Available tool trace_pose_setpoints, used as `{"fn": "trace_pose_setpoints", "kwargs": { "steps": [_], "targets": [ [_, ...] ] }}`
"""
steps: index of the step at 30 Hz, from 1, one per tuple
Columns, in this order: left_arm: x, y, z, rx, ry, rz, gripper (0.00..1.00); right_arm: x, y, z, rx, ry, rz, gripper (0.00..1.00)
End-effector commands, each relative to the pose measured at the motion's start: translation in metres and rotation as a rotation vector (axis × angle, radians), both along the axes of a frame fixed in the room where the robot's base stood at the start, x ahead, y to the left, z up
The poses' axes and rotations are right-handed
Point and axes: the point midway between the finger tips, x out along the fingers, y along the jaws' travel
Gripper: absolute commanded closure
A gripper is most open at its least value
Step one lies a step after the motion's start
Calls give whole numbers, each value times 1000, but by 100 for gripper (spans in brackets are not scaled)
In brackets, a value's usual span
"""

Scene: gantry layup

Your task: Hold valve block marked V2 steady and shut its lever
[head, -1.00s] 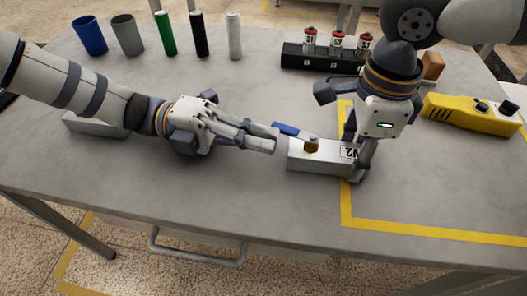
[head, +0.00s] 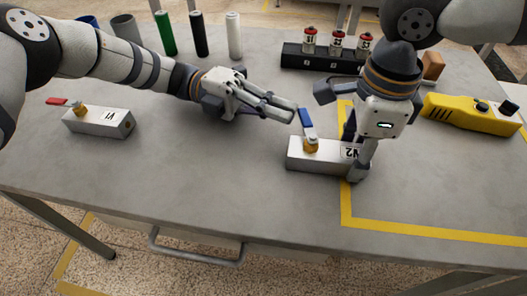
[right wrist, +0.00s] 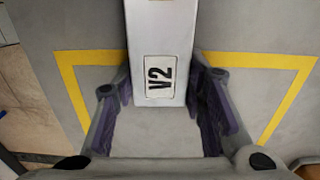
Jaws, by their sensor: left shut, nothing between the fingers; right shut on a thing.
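The valve block marked V2 (head: 318,158) lies on the table, a silver block with a brass stem and a blue lever (head: 306,122). The lever now points up and back in the head view, across the block's length. My right gripper (head: 356,160) is shut on the block's labelled end; the right wrist view shows the V2 block (right wrist: 161,35) between its fingers (right wrist: 160,115). My left gripper (head: 292,113) is shut and empty, its fingertips beside the blue lever on its left; whether they touch it I cannot tell.
A second block marked V1 (head: 98,122) with a red lever stands at the left. Cups and cylinders (head: 199,35) stand at the back. A black rack (head: 320,58) and a yellow pendant (head: 470,113) are behind and right. The front middle is clear.

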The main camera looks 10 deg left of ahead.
Motion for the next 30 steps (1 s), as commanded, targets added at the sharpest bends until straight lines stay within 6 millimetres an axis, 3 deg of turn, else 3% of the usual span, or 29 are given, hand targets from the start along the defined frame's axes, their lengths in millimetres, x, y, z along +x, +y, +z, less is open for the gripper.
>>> {"fn": "trace_pose_setpoints", "kwargs": {
  "steps": [10, 21, 30],
  "targets": [
    [4, 5, 0, -1, -1, 1, 100, 0, 0, 0, 0, 0, 0, 100],
    [30, 84, -1, 1, -3, 3, 100, 0, 0, 0, 0, 0, 0, 100],
    [38, 111, 0, -1, 0, 0, 100, 0, 0, 0, 0, -1, 0, 100]
  ]
}}
